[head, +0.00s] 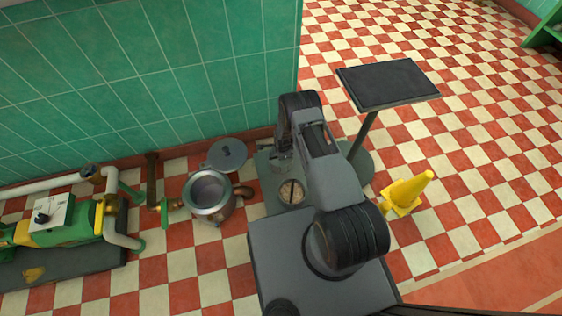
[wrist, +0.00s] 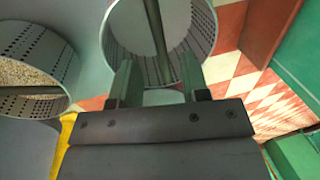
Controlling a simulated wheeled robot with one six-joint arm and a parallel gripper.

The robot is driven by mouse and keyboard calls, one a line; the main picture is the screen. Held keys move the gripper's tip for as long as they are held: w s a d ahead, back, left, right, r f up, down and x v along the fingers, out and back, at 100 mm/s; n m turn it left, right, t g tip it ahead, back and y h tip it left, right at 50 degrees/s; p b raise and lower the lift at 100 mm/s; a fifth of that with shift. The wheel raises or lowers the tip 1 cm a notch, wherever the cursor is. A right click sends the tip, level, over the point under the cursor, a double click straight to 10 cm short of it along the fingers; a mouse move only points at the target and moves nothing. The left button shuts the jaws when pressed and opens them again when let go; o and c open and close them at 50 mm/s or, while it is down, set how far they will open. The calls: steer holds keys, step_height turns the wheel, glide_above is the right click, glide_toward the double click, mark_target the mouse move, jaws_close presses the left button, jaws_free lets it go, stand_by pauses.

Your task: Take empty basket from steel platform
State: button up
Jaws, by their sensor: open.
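The empty basket (wrist: 118,30) is a perforated steel cylinder with a bar across its open top. In the wrist view it lies straight ahead of my gripper (wrist: 158,72). My gripper is open, with its two fingers apart on either side of the bar; I cannot tell whether they touch it. A second perforated basket (wrist: 60,62), with pale grain inside, stands to the left. In the head view this filled basket (head: 291,191) sits on a grey platform (head: 268,198). The empty basket is mostly hidden there by my arm and gripper (head: 282,153).
An open copper-and-steel kettle (head: 209,192) with a raised lid (head: 227,154) stands left of the platform. A green-and-yellow pump (head: 62,222) with pipes is farther left. A green tiled wall (head: 150,70) runs behind.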

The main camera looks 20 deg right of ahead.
steer(key=f+b, duration=0.1)
steer(key=f, duration=0.1)
steer(key=w+f+b, duration=0.1)
steer(key=f, duration=0.2)
steer(key=shift+b, duration=0.4)
steer(key=shift+c, duration=0.3)
jaws_close()
